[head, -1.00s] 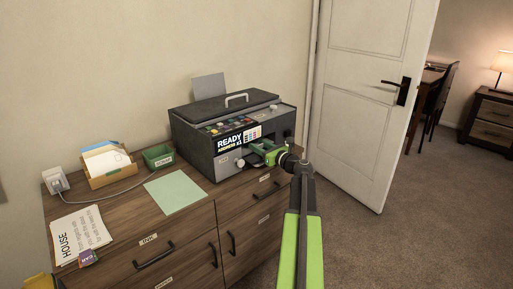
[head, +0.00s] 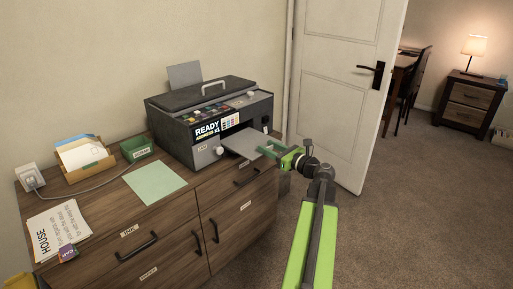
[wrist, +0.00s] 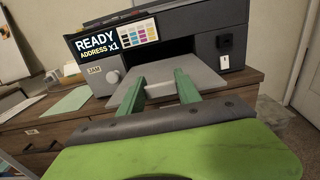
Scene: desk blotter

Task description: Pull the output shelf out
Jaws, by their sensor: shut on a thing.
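The printer (head: 182,131) is a dark grey box on the wooden cabinet, and its screen reads READY ADDRESS x1. Its output shelf (head: 243,145) is a flat grey plate that sticks out of the front slot. In the wrist view the shelf (wrist: 196,76) reaches from the dark slot toward me, between the green fingers. My gripper (head: 268,151) is at the shelf's front edge, and it also shows in the wrist view (wrist: 160,93). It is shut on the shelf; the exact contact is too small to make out.
A round white knob (head: 219,150) is on the printer front, left of the shelf. Cabinet drawers with dark handles lie below. A green sheet (head: 154,183), an envelope box (head: 83,158) and papers (head: 58,230) lie to the left. An open door (head: 345,90) stands behind; the carpet at right is clear.

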